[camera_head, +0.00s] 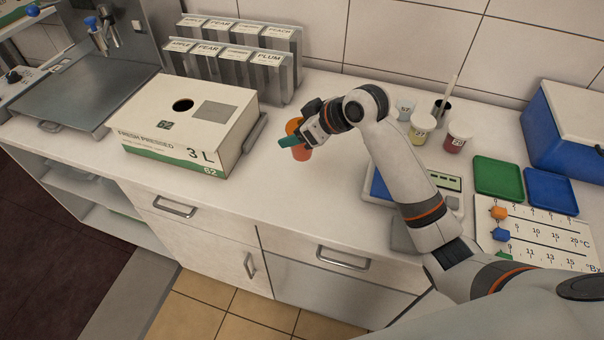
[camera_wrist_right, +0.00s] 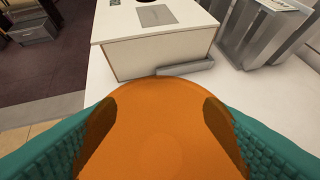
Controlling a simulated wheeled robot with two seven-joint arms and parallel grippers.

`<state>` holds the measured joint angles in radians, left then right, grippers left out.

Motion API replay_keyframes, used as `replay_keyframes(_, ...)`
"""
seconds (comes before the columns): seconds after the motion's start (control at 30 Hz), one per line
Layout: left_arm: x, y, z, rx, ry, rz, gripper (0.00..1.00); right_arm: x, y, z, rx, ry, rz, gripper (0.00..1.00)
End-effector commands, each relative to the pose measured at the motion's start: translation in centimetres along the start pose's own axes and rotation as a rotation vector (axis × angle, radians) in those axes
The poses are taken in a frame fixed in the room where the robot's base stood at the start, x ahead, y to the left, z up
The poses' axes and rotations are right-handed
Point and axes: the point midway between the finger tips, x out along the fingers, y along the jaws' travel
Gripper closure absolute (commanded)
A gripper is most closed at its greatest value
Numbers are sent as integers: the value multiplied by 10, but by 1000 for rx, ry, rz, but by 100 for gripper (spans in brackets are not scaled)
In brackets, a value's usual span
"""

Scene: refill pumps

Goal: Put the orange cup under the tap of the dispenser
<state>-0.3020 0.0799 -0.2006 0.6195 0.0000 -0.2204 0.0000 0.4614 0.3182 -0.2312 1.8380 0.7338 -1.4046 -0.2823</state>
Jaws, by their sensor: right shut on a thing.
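The orange cup (camera_head: 302,154) is in my right gripper (camera_head: 299,141), over the counter to the right of the white juice box. In the right wrist view the cup (camera_wrist_right: 160,130) fills the middle, with a teal finger pressed to each side. I cannot tell whether its base touches the counter. A tap with a blue top (camera_head: 93,24) stands on the grey dispenser-like machine (camera_head: 80,90) at the far left, beyond the box. My left gripper is not in view.
The white juice box (camera_head: 185,108) stands between the cup and the grey machine, with a grey ledge (camera_head: 255,132) on its right side. Labelled holders (camera_head: 235,65) stand behind. A blue-and-white scale (camera_head: 440,181), small cups (camera_head: 422,125) and trays (camera_head: 498,175) are on the right.

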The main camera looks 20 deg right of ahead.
Motion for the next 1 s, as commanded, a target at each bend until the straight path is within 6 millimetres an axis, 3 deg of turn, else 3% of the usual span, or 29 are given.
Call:
replay_keyframes(0.03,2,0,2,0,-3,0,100,2,-12,2,-20,3,14,62)
replay_keyframes(0.2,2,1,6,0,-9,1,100,5,-27,2,-47,2,52,62)
replay_keyframes(0.5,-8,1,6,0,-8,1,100,39,-27,-34,-45,1,59,62)
replay_keyframes(1.0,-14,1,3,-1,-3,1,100,70,-27,-67,-48,-2,55,62)
